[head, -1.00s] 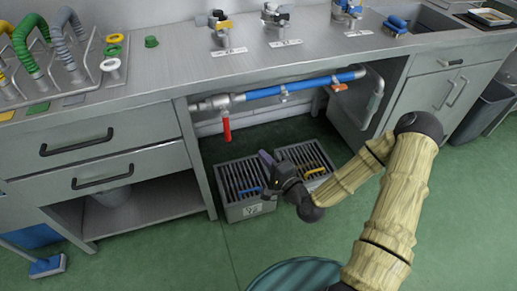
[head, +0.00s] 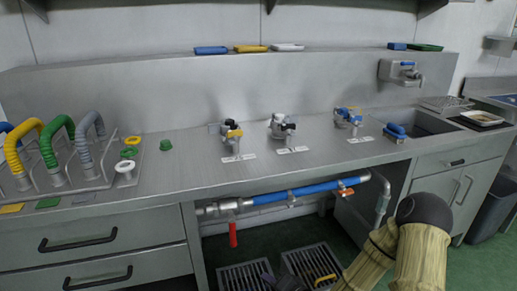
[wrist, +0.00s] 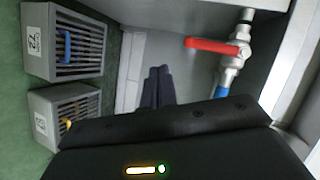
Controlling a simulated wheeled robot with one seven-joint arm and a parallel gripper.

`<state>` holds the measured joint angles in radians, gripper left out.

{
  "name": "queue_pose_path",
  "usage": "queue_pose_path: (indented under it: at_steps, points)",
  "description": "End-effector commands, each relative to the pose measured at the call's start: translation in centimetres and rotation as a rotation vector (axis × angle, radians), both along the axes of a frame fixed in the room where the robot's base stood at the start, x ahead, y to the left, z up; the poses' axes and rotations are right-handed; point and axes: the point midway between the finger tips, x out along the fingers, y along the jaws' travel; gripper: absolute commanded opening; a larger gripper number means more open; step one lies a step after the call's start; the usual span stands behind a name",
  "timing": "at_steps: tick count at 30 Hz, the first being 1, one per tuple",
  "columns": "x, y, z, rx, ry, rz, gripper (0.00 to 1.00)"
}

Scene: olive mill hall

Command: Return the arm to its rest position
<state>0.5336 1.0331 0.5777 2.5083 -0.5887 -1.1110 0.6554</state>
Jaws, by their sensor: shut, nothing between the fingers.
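My gripper (wrist: 157,88) shows in the wrist view with its two dark fingers together and nothing between them. In the head view only a dark bit of it (head: 266,272) shows at the bottom edge, by the two floor crates. My arm comes in at the lower right of the head view, its elbow bent in front of the right side of the under-counter opening. Most of the forearm and gripper is cut off below.
Two grated crates (wrist: 66,42) (wrist: 62,112) stand on the floor under the counter. A red valve lever (head: 232,235) hangs from the blue pipe (head: 262,198) above them. The counter (head: 200,165) edge overhangs. Valves, hoses and a sink (head: 425,122) are on top.

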Motion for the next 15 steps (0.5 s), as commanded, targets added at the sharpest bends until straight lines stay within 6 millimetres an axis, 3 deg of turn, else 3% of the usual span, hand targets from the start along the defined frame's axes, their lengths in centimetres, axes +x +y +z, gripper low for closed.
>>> queue_pose_path:
  at_steps: [8, 15]
  points:
    - [-1.4, -2.3, -1.2, -0.391, 0.074, 0.133, 0.0]
    - [-2.9, -5.4, -0.4, -0.671, 0.15, 0.208, 0.0]
